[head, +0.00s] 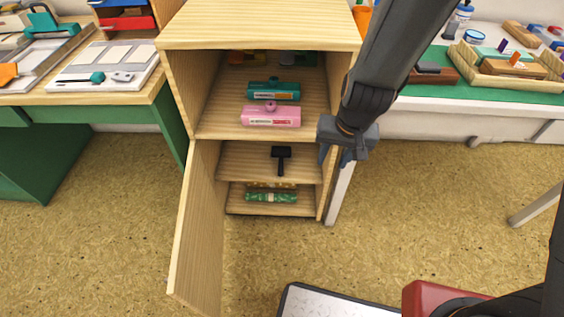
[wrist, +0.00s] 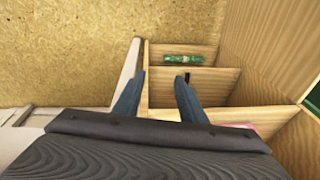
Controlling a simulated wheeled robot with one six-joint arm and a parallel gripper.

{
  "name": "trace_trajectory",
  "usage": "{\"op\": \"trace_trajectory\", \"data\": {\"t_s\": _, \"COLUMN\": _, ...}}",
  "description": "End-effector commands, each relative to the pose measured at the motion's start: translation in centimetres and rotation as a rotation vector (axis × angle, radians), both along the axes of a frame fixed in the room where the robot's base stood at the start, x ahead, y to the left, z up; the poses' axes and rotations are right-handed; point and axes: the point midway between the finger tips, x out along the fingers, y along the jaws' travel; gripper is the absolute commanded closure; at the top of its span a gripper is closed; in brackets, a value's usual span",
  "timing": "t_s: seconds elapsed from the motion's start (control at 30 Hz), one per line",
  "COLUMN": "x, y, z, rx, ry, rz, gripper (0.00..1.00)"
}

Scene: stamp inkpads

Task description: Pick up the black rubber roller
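The black rubber roller (head: 281,157) lies on the middle shelf (head: 240,165) of the open wooden cabinet in the head view, its handle toward the front. In the wrist view a small dark piece (wrist: 187,76) beside the right fingertip may be part of it; most is hidden. My gripper (head: 335,160) is at the cabinet's front right edge, to the right of the roller and apart from it. In the wrist view my gripper (wrist: 159,78) is open, with nothing between its blue-grey fingers.
The cabinet door (head: 196,235) stands open at the left. A pink box (head: 271,116) and a teal box (head: 274,91) sit on the upper shelf. A green patterned roll (head: 271,197) lies on the bottom shelf.

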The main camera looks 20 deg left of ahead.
Motion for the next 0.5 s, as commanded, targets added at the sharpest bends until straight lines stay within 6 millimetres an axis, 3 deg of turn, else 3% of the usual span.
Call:
{"op": "trace_trajectory", "data": {"t_s": 0.03, "x": 0.4, "y": 2.4, "z": -4.4, "rx": -0.003, "ry": -0.011, "rz": 0.022, "gripper": 0.62}}
{"op": "trace_trajectory", "data": {"t_s": 0.2, "x": 1.0, "y": 8.8, "z": -14.7, "rx": -0.014, "ry": -0.089, "rz": 0.057, "gripper": 0.62}}
{"op": "trace_trajectory", "data": {"t_s": 0.3, "x": 0.7, "y": 11.3, "z": -19.7, "rx": -0.027, "ry": -0.134, "rz": 0.073, "gripper": 0.62}}
{"op": "trace_trajectory", "data": {"t_s": 0.4, "x": 0.2, "y": 13.0, "z": -23.5, "rx": -0.04, "ry": -0.17, "rz": 0.085, "gripper": 0.62}}
{"op": "trace_trajectory", "data": {"t_s": 0.5, "x": -0.1, "y": 14.0, "z": -25.8, "rx": -0.048, "ry": -0.198, "rz": 0.094, "gripper": 0.62}}
